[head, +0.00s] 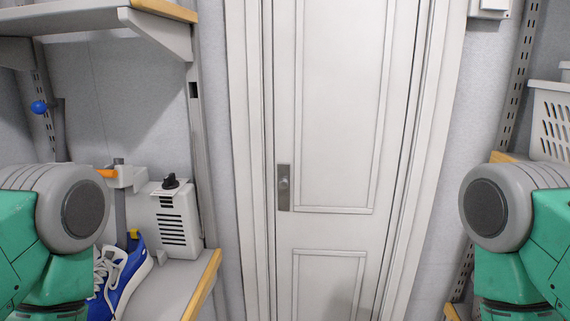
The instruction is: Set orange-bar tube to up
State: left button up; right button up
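An orange bar (106,173) sticks out to the left, roughly level, from a light grey fitting (126,177) on a grey upright tube (120,211). It stands on the left, above the lower shelf. The bar's left end is partly hidden behind my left arm. Green and grey parts of both my arms fill the lower left and lower right corners. Neither gripper is in view.
A white vented box with a black knob (172,229) and a blue-and-white shoe (121,275) are on the lower left shelf (178,284). A blue ball (39,107) is at far left. A closed white door (334,110) is ahead. A white basket (552,119) is at right.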

aim_at(109, 172)
jog(key=u, duration=1.25)
